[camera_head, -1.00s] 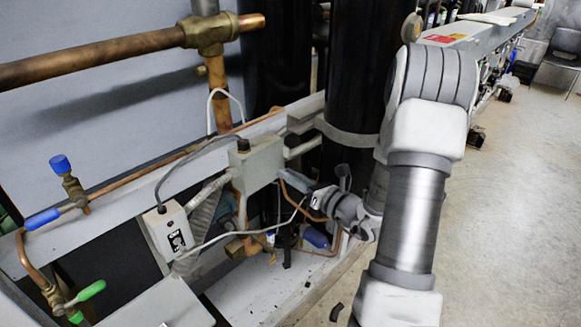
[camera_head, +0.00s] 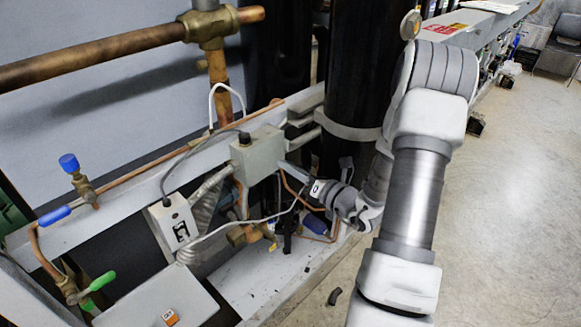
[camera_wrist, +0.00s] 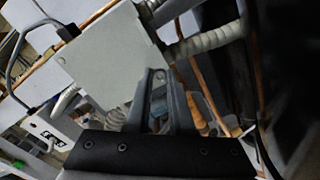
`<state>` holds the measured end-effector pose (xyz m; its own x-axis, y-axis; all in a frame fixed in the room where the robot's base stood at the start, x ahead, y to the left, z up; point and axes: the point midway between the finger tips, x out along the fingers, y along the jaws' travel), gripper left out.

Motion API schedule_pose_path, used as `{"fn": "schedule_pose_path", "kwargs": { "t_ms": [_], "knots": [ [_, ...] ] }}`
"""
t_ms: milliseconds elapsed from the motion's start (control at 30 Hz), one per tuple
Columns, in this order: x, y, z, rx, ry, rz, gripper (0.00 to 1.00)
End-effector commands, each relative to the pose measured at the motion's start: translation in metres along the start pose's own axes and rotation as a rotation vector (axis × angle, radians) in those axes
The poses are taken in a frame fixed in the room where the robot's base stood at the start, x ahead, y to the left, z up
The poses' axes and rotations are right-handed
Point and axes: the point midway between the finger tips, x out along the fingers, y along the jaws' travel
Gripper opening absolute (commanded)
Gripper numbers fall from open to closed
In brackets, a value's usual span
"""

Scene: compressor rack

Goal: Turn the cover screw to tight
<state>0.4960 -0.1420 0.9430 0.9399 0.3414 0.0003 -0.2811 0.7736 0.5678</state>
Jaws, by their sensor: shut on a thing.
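The grey-green box (camera_head: 257,154) stands on the grey frame rail in the middle of the head view. Its flat cover also fills the upper middle of the wrist view (camera_wrist: 115,58). My gripper (camera_head: 283,166) comes in from the right, with its fingertips at the right side of this box. In the wrist view my gripper's two grey fingers (camera_wrist: 158,76) close together at the box's lower right edge. The cover screw is hidden between the fingertips, and its turn angle cannot be seen.
A white switch box (camera_head: 172,222) with cables is at left. A thick black cylinder (camera_head: 358,75) stands behind my arm. Copper pipes and a thin cable (camera_head: 245,226) run near my gripper. Corrugated conduit (camera_wrist: 208,40) leaves the box. Open floor (camera_head: 500,180) lies at right.

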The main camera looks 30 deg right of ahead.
Motion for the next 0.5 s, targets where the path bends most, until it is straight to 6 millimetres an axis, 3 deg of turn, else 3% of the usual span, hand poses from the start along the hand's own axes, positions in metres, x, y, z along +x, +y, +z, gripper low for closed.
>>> {"fn": "schedule_pose_path", "kwargs": {
  "t_ms": [33, 67, 200, 500],
  "knots": [
    [-0.0001, -0.0001, -0.0003, 0.001, 0.000, 0.000, 0.00],
    [-0.0001, 0.0000, -0.0002, 0.000, 0.000, 0.000, 0.24],
    [-0.0001, 0.0000, -0.0002, 0.000, 0.000, 0.000, 0.49],
    [-0.0008, 0.0000, 0.0000, -0.001, 0.000, -0.001, 0.51]
  ]
}}
